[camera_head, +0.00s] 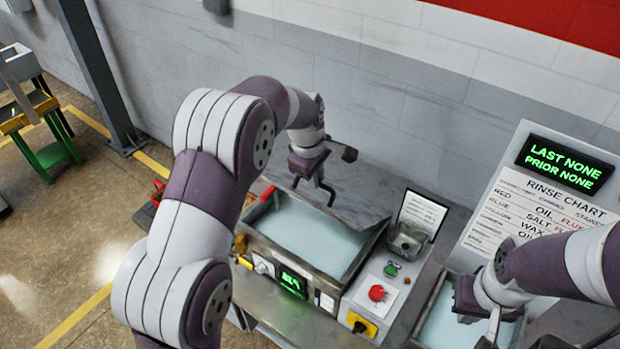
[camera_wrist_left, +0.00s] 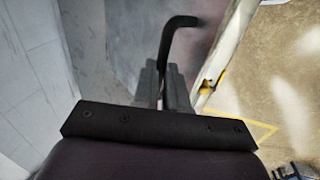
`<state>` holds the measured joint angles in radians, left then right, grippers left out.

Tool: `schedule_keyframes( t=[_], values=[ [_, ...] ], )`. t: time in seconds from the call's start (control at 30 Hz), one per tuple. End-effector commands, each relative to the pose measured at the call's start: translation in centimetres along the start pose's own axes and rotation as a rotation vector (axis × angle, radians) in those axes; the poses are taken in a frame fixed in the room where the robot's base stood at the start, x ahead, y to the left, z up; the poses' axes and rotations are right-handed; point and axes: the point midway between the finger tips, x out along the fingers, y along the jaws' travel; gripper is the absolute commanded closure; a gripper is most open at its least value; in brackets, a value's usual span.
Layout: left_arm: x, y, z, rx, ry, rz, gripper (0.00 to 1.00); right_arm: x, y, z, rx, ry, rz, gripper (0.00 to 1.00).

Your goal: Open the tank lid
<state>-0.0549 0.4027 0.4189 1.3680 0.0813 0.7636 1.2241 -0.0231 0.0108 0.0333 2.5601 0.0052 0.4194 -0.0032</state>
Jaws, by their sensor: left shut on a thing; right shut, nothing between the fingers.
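The tank (camera_head: 310,238) is a steel basin with pale blue liquid in full view. Its grey lid (camera_head: 358,188) stands raised along the back edge, partly hidden by my left arm. My left gripper (camera_head: 318,176) is at the lid and shut on its black handle (camera_head: 329,194). In the left wrist view the bent black handle (camera_wrist_left: 172,38) comes out between the fingers of my left gripper (camera_wrist_left: 163,85). My right gripper (camera_head: 490,330) is shut and empty over a second basin (camera_head: 437,320) at the lower right; its tips are partly cut off.
A control panel with a red button (camera_head: 377,293) and a green display (camera_head: 291,282) fronts the tank. A rinse chart board (camera_head: 540,210) stands at the right. A wall (camera_head: 400,110) is close behind. Open floor (camera_head: 60,260) lies to the left.

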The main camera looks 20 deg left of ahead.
Motion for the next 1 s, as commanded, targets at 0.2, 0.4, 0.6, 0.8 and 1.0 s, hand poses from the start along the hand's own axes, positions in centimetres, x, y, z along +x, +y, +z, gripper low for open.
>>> schedule_keyframes(
  t=[0.2,0.4,0.6,0.8,1.0],
  values=[
    [0.45,-0.01,0.15,0.0,-0.002,0.001,1.0,0.14,0.0,0.02,0.0,0.0,0.0,1.0],
    [0.34,-0.02,0.11,0.0,-0.002,0.001,0.62,0.12,0.0,0.02,0.0,0.0,0.0,1.0],
    [0.23,-0.02,0.07,0.0,-0.001,0.001,0.62,0.07,0.0,0.01,0.0,0.0,0.0,1.0],
    [0.15,-0.02,0.04,0.0,-0.001,0.001,0.62,0.05,0.0,0.01,0.0,0.0,0.0,1.0],
    [0.12,-0.02,0.03,0.0,0.0,0.001,0.62,0.04,0.0,0.0,0.0,0.0,0.0,1.0]
  ],
)
